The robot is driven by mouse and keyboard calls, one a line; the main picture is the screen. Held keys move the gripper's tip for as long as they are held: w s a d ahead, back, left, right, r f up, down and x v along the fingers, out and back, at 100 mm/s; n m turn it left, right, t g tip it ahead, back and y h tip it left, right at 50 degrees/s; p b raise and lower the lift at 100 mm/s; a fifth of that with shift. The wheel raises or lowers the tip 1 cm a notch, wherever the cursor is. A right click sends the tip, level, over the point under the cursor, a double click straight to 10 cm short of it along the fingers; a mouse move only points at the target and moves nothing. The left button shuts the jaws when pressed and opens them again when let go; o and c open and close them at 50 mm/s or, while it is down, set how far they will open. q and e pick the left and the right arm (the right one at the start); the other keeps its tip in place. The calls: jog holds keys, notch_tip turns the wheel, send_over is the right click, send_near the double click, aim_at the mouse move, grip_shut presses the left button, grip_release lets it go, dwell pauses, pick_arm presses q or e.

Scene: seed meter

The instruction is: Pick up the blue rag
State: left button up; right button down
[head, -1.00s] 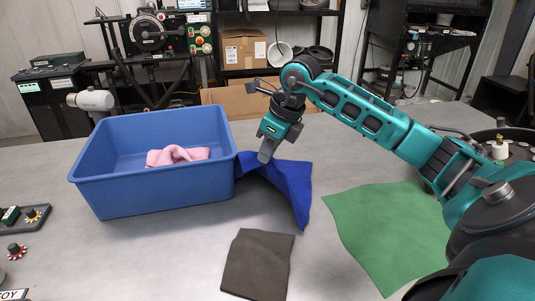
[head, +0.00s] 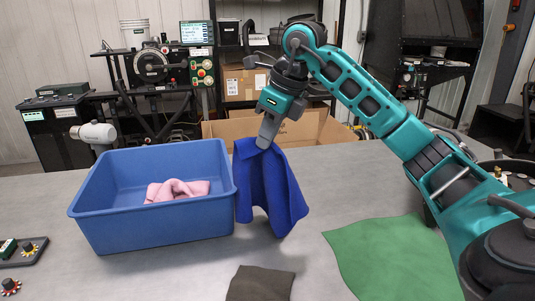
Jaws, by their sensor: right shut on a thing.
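The blue rag (head: 268,190) hangs from my right gripper (head: 265,143), just right of the blue bin. My right gripper is shut on the rag's upper edge, and the cloth drapes down in folds. Its lower end is close to the table; I cannot tell if a corner still touches it. My left gripper is not in view.
A blue bin (head: 165,222) holding a pink rag (head: 176,190) stands on the grey table (head: 150,275) at left. A dark brown rag (head: 260,284) lies in front, and a green rag (head: 395,260) lies at right. Small parts sit at the left edge.

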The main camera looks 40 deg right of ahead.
notch_tip(320, 180, up, 14)
dwell(0.6)
